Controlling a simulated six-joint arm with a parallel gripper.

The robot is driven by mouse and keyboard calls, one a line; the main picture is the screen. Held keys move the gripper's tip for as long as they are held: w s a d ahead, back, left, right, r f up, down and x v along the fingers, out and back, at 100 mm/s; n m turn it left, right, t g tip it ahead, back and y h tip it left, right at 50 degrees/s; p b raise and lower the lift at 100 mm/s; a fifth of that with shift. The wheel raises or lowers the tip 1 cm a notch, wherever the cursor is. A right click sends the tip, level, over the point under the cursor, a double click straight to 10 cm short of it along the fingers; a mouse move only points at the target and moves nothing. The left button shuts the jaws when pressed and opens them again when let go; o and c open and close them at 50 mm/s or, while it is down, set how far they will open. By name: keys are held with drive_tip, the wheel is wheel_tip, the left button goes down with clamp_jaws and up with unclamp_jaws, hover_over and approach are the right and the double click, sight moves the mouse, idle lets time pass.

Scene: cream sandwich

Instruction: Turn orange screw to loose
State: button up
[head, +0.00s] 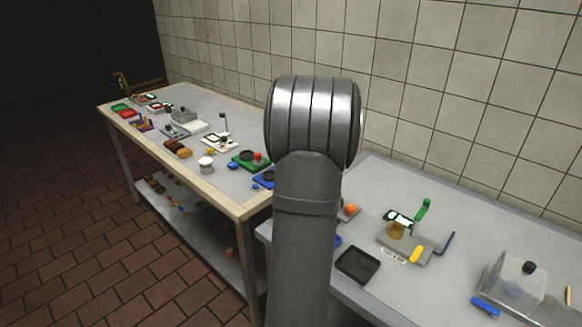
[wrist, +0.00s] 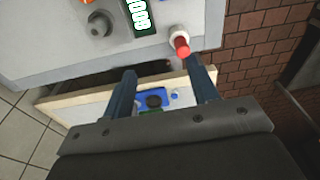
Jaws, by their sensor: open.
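In the head view, a round orange piece (head: 350,209) sits on a small base on the right table, just right of my arm; I cannot tell for sure whether it is the orange screw. In the wrist view, an orange part (wrist: 88,2) is cut off by the top edge, above a grey round knob (wrist: 99,24). My gripper (wrist: 163,66) is open and empty in the wrist view. A red-tipped cylinder with a pale base (wrist: 180,42) shows near its right fingertip. My arm hides the gripper in the head view.
A digital display (wrist: 138,15) sits beside the knob. On the right table (head: 470,218) are a black tray (head: 358,265), a device with a green handle (head: 423,209) and a clear box (head: 513,282). The left table (head: 235,190) holds many small items. A tiled wall stands behind.

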drive_tip(key=a+n+h, duration=0.1)
drive_tip(key=a+n, duration=0.5)
drive_tip(key=n, duration=0.8)
drive_tip(key=shift+w+a+r+n+g, duration=0.15)
drive_tip(key=shift+w+a+n+g, duration=0.15)
drive_tip(key=shift+n, duration=0.1)
